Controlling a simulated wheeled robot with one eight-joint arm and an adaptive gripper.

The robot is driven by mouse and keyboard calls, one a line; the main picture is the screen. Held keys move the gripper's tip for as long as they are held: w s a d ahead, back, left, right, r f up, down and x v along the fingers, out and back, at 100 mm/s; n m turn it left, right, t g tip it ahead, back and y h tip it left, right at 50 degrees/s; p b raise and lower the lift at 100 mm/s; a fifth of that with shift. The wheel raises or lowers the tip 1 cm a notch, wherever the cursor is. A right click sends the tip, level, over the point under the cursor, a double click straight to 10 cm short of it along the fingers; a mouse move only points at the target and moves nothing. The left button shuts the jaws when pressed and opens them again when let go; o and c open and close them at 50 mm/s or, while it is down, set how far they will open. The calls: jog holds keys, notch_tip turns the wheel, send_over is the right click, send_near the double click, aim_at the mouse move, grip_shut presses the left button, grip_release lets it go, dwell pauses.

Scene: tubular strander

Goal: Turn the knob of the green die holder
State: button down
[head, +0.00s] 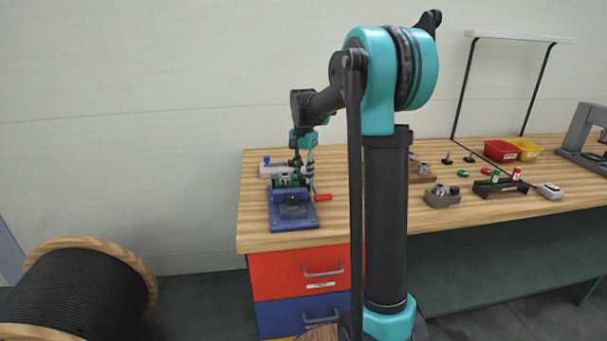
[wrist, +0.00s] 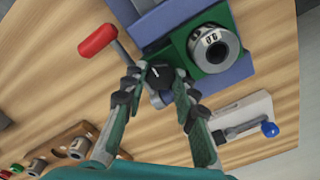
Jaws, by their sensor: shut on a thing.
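The green die holder (wrist: 217,52) is mounted on a blue fixture (wrist: 185,22), with a metal die marked with dark digits in it. Its black knob (wrist: 160,73), with a white mark, sticks out of its side. My gripper (wrist: 157,78) is shut on this knob, one finger on each side. In the head view, the blue fixture (head: 292,213) is at the bench's left end. My gripper (head: 299,170) is at the small green holder (head: 283,182), and the knob cannot be made out there.
A red-handled lever (wrist: 98,40) stands close beside my fingers. A grey block with a blue knob (wrist: 269,129) lies nearby on the wooden bench (head: 257,224). A wooden rack (wrist: 60,147) holds dies. Red (head: 501,151) and yellow (head: 525,149) bins stand farther right.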

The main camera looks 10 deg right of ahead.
aim_at(303, 177)
dwell(0.3)
jog(key=c, duration=1.2)
grip_release()
jog(key=shift+r, duration=4.05)
